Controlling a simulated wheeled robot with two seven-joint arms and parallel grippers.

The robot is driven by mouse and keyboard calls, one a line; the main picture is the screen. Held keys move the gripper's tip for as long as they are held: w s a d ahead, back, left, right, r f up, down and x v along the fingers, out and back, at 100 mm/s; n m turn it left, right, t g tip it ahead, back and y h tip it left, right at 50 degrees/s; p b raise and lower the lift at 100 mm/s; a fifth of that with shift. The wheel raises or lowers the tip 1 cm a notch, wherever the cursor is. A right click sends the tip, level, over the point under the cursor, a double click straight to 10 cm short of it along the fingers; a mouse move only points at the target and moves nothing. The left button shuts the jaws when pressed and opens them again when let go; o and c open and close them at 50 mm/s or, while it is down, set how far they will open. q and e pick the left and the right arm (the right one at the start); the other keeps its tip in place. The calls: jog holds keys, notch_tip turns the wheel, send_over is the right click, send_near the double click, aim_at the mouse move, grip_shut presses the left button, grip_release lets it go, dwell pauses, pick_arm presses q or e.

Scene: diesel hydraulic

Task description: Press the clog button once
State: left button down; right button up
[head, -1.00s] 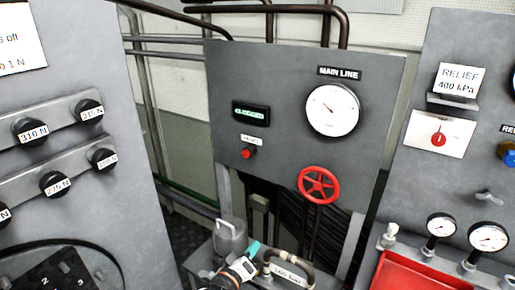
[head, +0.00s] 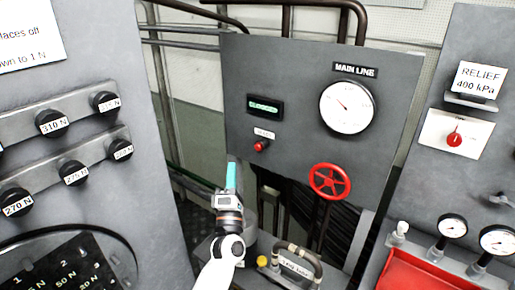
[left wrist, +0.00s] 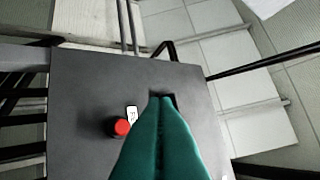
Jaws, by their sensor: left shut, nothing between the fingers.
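The red button (head: 261,146) sits on the grey main line panel (head: 300,70), under a small white label that is too small to read. It also shows in the left wrist view (left wrist: 121,127), left of the fingers, with the white label beside it. My left gripper (head: 232,163) has teal fingers, shut and empty. In the head view its tips are left of the button and slightly lower, apart from it. In the left wrist view the fingers (left wrist: 161,101) partly cover the panel. My right gripper is not in view.
Above the button is a green-lit display (head: 264,107). A round gauge (head: 346,107) and a red handwheel (head: 330,181) are to its right. A knob panel (head: 60,130) stands left, and a relief panel (head: 455,165) right. A hose handle (head: 305,262) is below.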

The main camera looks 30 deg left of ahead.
pick_arm(q)
jog(key=b, duration=0.3)
send_near(255, 146)
jog(key=w+a+r, duration=0.1)
jog(key=a+r, duration=0.2)
jog(key=r, duration=0.1)
jog(key=shift+w+f+b, duration=0.1)
jog(key=shift+w+b, duration=0.2)
jog(key=shift+w, duration=0.8)
jog(key=shift+w, duration=0.1)
dwell(0.7)
jog(key=shift+w+d+b, duration=0.1)
jog(key=shift+w+b, duration=0.2)
jog(key=shift+w+b, duration=0.45)
jog(key=shift+w, duration=0.1)
dwell(0.7)
jog(key=shift+s, duration=0.2)
jog(key=shift+s+p, duration=0.5)
jog(key=shift+s, duration=0.3)
